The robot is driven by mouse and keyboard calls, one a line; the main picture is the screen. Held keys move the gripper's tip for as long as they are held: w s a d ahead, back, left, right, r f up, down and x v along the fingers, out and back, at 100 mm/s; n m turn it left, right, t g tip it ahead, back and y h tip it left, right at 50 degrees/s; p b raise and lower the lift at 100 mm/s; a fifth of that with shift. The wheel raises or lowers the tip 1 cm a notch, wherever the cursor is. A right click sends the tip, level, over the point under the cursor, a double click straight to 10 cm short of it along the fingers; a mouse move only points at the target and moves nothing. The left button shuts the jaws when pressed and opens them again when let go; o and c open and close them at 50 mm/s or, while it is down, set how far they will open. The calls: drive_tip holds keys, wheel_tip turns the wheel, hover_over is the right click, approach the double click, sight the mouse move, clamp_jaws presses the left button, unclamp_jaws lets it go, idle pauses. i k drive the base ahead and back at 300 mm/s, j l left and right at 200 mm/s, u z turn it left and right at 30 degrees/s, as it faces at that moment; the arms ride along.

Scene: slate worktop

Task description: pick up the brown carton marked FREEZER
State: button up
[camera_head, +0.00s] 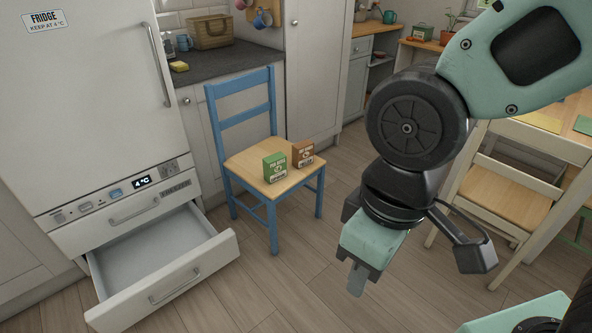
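A small brown carton (302,152) stands upright on the wooden seat of a blue chair. Its pale label is too small to read. A green carton (275,167) stands just left of it and nearer to me. My gripper (356,280) hangs in the air to the right of the chair and nearer to me, pointing down, apart from both cartons. One grey finger shows below its green body. The other finger is not clearly seen, so I cannot tell whether it is open or shut.
The blue chair (240,110) has its backrest to the left of the cartons. A white fridge (90,120) stands left, with its empty lower drawer (175,285) pulled out. A table and pale chair (505,195) stand right. Floor in front of the blue chair is clear.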

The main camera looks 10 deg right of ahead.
sight(302, 152)
drive_tip(key=i+l+u, duration=0.45)
drive_tip(key=i+l, duration=0.4)
drive_tip(key=i+l+u, duration=0.25)
drive_tip(key=l, duration=0.25)
drive_tip(key=i+l+u, duration=0.25)
drive_tip(key=i+l, duration=0.15)
drive_tip(key=l, duration=0.2)
